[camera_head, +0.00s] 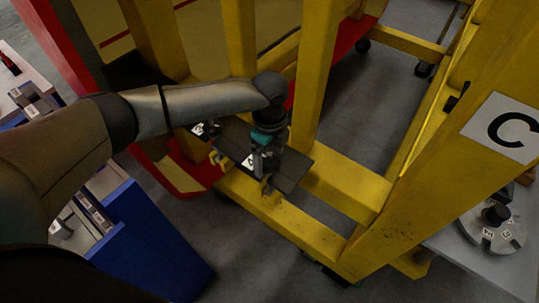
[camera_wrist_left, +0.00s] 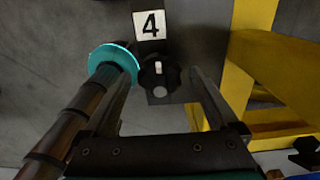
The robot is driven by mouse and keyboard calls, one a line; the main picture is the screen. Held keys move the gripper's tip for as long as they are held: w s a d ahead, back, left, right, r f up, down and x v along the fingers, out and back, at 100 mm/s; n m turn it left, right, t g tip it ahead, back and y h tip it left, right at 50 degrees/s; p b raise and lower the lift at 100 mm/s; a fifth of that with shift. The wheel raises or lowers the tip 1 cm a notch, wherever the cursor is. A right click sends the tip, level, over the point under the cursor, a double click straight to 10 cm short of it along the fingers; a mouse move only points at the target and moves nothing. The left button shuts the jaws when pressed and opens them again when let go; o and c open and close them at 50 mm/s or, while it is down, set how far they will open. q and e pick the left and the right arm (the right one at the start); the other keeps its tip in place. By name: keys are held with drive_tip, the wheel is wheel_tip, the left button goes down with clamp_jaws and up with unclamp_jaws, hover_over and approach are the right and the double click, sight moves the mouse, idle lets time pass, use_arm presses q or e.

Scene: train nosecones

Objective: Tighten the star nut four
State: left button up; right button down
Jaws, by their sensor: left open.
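A black star nut (camera_wrist_left: 158,76) with a pale mark and a round light end sits on a dark plate, right beside a white label with a 4 (camera_wrist_left: 149,25). My left gripper (camera_wrist_left: 162,86) is open, with one finger on each side of the star nut in the left wrist view. I cannot tell whether the fingers touch it. In the head view my left gripper (camera_head: 262,167) points down over the dark plate (camera_head: 293,172) on the yellow frame and hides the nut there. My right gripper is not in view.
A teal disc (camera_wrist_left: 113,63) on a dark rod stands close beside the left finger. Yellow posts (camera_head: 317,70) rise behind the plate. A blue bin (camera_head: 150,235) stands at lower left. A grey table with a round grey part (camera_head: 492,231) is at right.

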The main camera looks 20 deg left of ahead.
use_arm(q)
drive_tip(key=c, duration=1.4)
